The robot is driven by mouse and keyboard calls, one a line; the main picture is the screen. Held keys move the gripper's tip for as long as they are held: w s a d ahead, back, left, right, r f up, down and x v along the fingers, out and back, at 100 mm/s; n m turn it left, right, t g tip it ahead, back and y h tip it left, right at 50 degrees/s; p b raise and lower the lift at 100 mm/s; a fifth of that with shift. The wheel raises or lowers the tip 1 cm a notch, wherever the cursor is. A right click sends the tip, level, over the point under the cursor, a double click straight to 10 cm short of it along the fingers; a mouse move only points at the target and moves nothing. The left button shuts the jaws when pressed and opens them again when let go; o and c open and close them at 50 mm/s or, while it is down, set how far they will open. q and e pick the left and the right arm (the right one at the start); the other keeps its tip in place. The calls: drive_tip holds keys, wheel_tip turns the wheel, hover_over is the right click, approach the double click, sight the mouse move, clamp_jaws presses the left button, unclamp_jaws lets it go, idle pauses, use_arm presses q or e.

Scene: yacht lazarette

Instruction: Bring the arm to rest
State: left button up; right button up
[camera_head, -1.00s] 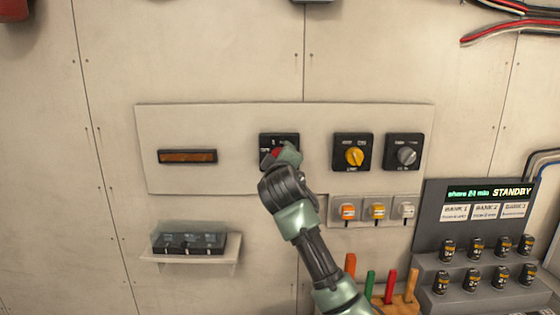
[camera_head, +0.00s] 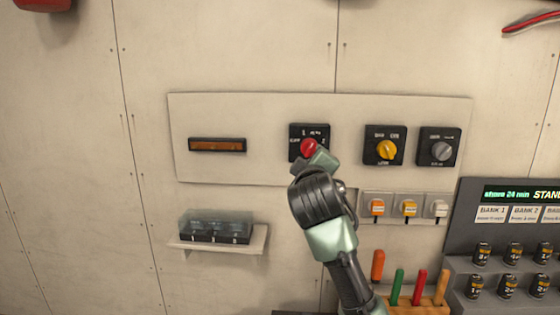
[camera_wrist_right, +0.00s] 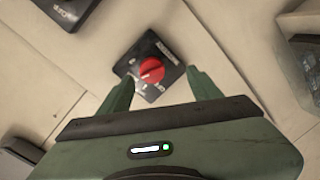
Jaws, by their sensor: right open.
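My right arm reaches up from the bottom of the head view. Its gripper (camera_head: 322,160) is just below and right of the red rotary knob (camera_head: 308,147) on a black switch plate. In the right wrist view my gripper (camera_wrist_right: 160,82) is open, with its two green fingers spread and nothing between them. The red knob (camera_wrist_right: 152,68) shows beyond the fingertips, apart from them. My left gripper is not in view.
The wall panel (camera_head: 250,175) also carries a yellow knob (camera_head: 387,149), a grey knob (camera_head: 441,150) and an amber display (camera_head: 217,145). A small shelf (camera_head: 258,240) holds a clear-covered box. Coloured-handled tools (camera_head: 420,287) and a battery rack (camera_head: 470,240) stand at lower right.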

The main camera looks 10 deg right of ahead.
drive_tip(key=s+f+m+g+y, duration=0.15)
drive_tip(key=s+f, duration=0.35)
drive_tip(key=f, duration=0.6)
drive_tip(key=s+f+g+y, duration=0.1)
drive_tip(key=s+f+g, duration=0.2)
drive_tip(key=s+f, duration=0.55)
drive_tip(key=s+f+m+g+y, duration=0.1)
drive_tip(key=s+f+g, duration=0.15)
drive_tip(key=f, duration=1.05)
drive_tip(key=s+f+m+g, duration=0.1)
drive_tip(key=s+f+g, duration=0.1)
drive_tip(key=s+f, duration=0.5)
drive_tip(key=s+f+m+g+y, duration=0.1)
drive_tip(key=s+f+g, duration=0.1)
drive_tip(key=s, duration=1)
drive_tip(key=s+f+m+g, duration=0.2)
drive_tip(key=s+f, duration=0.3)
drive_tip(key=s, duration=0.4)
wheel_tip(320, 180, down, 28)
drive_tip(key=s, duration=0.3)
drive_tip(key=s+d+f+g, duration=0.2)
drive_tip(key=s+d+f, duration=0.1)
drive_tip(key=s+f, duration=1.1)
drive_tip(key=shift+s+f+n+b, duration=0.35)
drive_tip(key=shift+s+n+b, duration=0.1)
drive_tip(key=shift+s, duration=0.25)
